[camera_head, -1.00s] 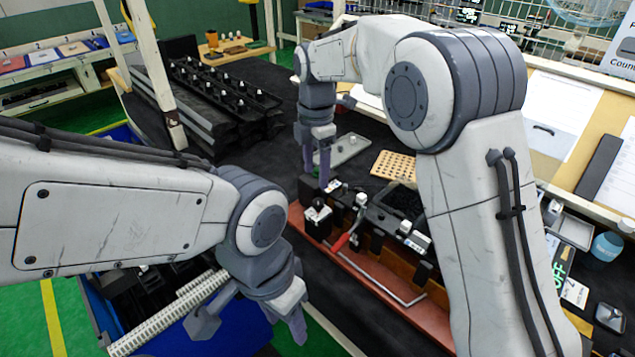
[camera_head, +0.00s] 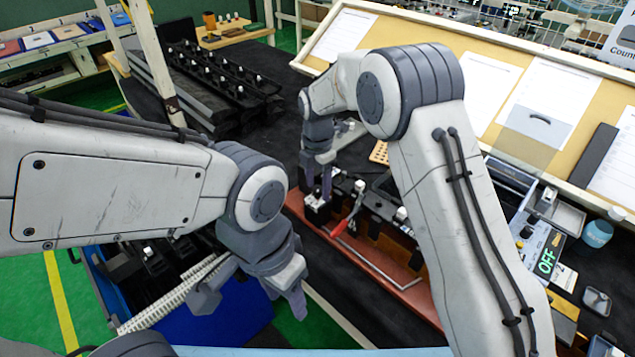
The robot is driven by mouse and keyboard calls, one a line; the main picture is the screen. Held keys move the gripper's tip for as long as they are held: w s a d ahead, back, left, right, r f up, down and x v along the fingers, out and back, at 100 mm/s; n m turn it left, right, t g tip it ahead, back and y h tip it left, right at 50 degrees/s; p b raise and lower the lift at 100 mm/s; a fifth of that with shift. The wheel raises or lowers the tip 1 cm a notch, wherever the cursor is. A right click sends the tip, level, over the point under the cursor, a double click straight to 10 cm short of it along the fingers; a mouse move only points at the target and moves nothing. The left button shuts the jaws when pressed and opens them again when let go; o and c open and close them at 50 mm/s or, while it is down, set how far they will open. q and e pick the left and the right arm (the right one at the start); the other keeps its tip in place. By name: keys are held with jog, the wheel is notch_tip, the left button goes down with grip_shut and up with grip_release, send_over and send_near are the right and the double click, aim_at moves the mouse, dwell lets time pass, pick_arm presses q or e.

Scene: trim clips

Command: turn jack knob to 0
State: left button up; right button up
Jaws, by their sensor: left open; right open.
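A black block with a white top (camera_head: 316,203) stands at the left end of the red-brown fixture base (camera_head: 374,263). My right gripper (camera_head: 317,188) points down at this block, its open fingers at or just above the top; I cannot tell whether they touch. A control panel with a lit green OFF sign (camera_head: 546,262) and a small dark dial (camera_head: 527,231) is at the right, partly behind my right arm. I cannot tell which part is the jack knob. My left gripper (camera_head: 252,303) is open and empty at lower left.
A black rack (camera_head: 217,85) with several white-topped pegs stands at the back left. A blue round container (camera_head: 597,234) is at the far right. Dark table surface lies beyond the fixture.

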grip_shut()
